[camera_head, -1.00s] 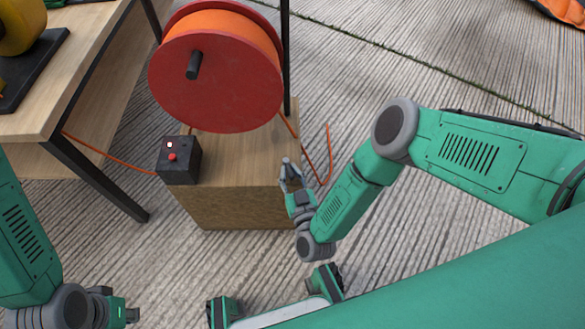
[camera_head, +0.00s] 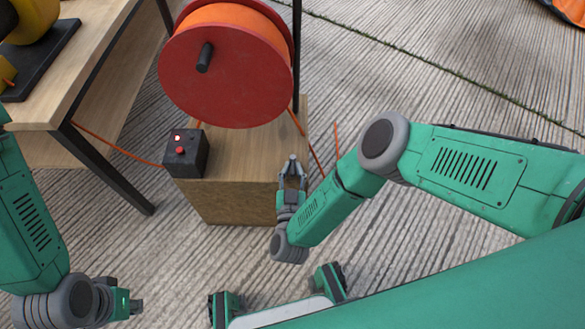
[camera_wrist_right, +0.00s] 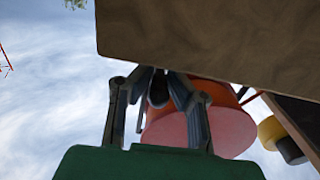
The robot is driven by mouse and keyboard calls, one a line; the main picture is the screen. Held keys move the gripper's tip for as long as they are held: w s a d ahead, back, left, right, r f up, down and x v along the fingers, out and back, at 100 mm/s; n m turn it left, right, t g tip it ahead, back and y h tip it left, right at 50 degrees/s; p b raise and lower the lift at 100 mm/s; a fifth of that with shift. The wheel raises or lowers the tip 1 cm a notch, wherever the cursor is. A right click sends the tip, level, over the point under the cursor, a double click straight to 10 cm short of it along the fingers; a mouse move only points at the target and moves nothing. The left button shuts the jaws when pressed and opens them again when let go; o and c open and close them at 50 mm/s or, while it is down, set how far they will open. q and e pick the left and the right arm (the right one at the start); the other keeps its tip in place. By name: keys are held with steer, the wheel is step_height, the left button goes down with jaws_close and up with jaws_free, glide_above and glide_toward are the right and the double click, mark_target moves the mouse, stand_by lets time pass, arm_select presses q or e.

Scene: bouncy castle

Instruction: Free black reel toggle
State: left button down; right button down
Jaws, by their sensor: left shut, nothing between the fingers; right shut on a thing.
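The red reel (camera_head: 225,75) wound with orange hose stands on a wooden box (camera_head: 238,205); a black crank knob (camera_head: 204,57) sticks out of its face. My right gripper (camera_head: 292,163) is at the box's right front edge, below the reel. In the right wrist view its fingers are closed about a small black piece (camera_wrist_right: 158,90), which looks like the toggle, close to the wooden panel (camera_wrist_right: 215,40). The fingers partly hide it. My left gripper (camera_head: 136,306) is shut and empty at lower left, far from the reel.
A black control box (camera_head: 185,153) with a red button sits on the wooden box's left. An orange cord (camera_head: 115,148) runs left from it past the table (camera_head: 85,55). Black posts flank the reel.

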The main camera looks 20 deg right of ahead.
mark_target(291, 176)
steer(key=c, duration=1.5)
jaws_free()
steer(key=shift+w+r, duration=0.15)
steer(key=shift+r, duration=0.05)
steer(key=shift+a, duration=0.1)
steer(key=shift+f, duration=0.1)
steer(key=shift+s, duration=0.2)
steer(key=v, duration=0.4)
steer(key=shift+f, duration=0.3)
steer(key=shift+s+r, duration=0.15)
steer(key=shift+s, duration=0.3)
steer(key=shift+v, duration=1.2)
steer(key=shift+w+a+r, duration=0.1)
steer(key=shift+a, duration=0.1)
